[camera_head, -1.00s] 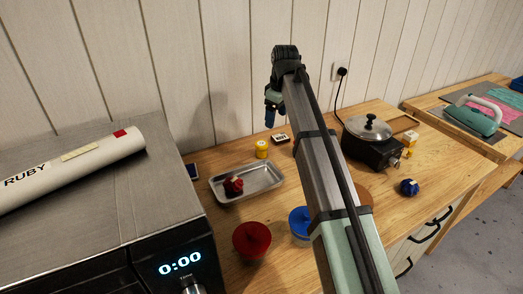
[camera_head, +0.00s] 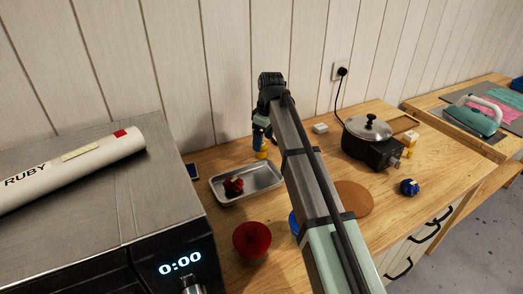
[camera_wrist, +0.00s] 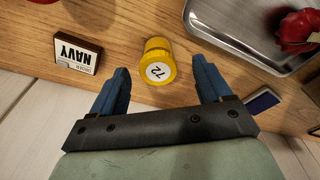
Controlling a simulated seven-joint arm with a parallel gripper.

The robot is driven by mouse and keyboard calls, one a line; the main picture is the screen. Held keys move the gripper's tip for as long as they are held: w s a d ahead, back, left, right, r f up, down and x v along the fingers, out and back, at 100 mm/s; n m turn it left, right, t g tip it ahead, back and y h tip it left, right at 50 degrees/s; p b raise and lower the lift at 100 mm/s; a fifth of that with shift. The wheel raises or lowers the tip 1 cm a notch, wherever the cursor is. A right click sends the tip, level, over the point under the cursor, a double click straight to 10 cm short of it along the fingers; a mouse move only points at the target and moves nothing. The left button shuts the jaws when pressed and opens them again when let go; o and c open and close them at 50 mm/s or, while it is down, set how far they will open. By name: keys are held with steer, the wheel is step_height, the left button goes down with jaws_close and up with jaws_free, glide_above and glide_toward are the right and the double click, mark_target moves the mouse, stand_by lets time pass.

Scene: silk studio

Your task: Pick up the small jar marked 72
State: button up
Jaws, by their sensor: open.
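My gripper (camera_wrist: 160,82) is open, with one blue finger on each side of the space below the jar. The jar lies between and just beyond the fingertips, with nothing held. In the head view, my gripper (camera_head: 261,138) is over the yellow jar (camera_head: 262,154) behind the metal tray and partly hides it.
A red container (camera_head: 252,239), a cork disc (camera_head: 354,198) and a hotplate with a lidded pan (camera_head: 367,130) are also on the worktop.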

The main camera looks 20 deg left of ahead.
steer(key=shift+w+a+f, duration=0.1)
steer(key=shift+a+f, duration=0.05)
steer(key=shift+f, duration=0.7)
steer(key=shift+w+a+f, duration=0.1)
steer(key=shift+a+f, duration=0.1)
steer(key=shift+f, duration=0.6)
steer(key=shift+w+a+f, duration=0.1)
steer(key=shift+a+f, duration=0.05)
steer(key=shift+f, duration=0.7)
steer(key=shift+c, duration=0.4)
steer(key=c, duration=1.1)
